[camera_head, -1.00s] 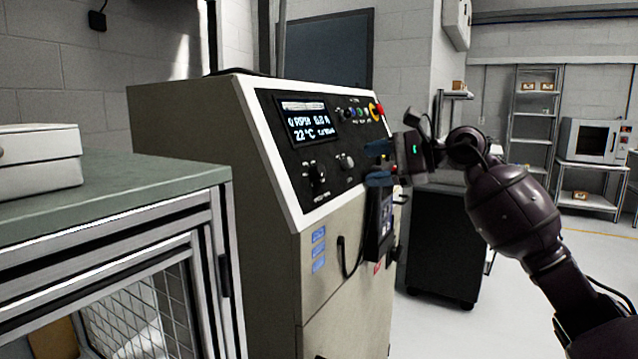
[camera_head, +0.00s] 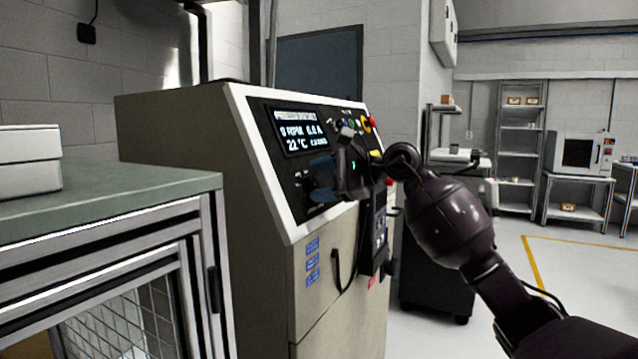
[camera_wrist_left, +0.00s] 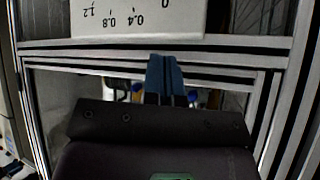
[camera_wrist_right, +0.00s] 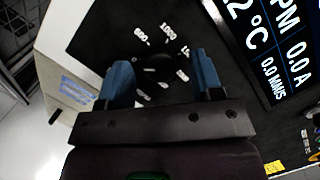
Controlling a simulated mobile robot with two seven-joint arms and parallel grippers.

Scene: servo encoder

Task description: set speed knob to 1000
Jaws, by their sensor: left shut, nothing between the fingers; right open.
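The black speed knob (camera_wrist_right: 158,68) is on the dark panel between the two blue fingers of my right gripper (camera_wrist_right: 162,82) in the right wrist view. White numbers ring it, 1000 among them; its pointer is too dark to read. In the head view my right gripper (camera_head: 318,178) is at the lower part of the panel, largely covering the knob area. It is open, and I cannot tell whether the fingers touch the knob. The display (camera_head: 297,131) reads 0 RPM, 0.0 A and 22 °C. My left gripper (camera_wrist_left: 168,80) is shut and empty.
The red emergency button (camera_head: 371,121) is at the panel's upper right. A handheld pendant (camera_head: 377,235) hangs on the cabinet's side. A green-topped bench (camera_head: 120,190) with a white box (camera_head: 28,165) stands left. The left gripper faces a metal frame (camera_wrist_left: 235,60).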

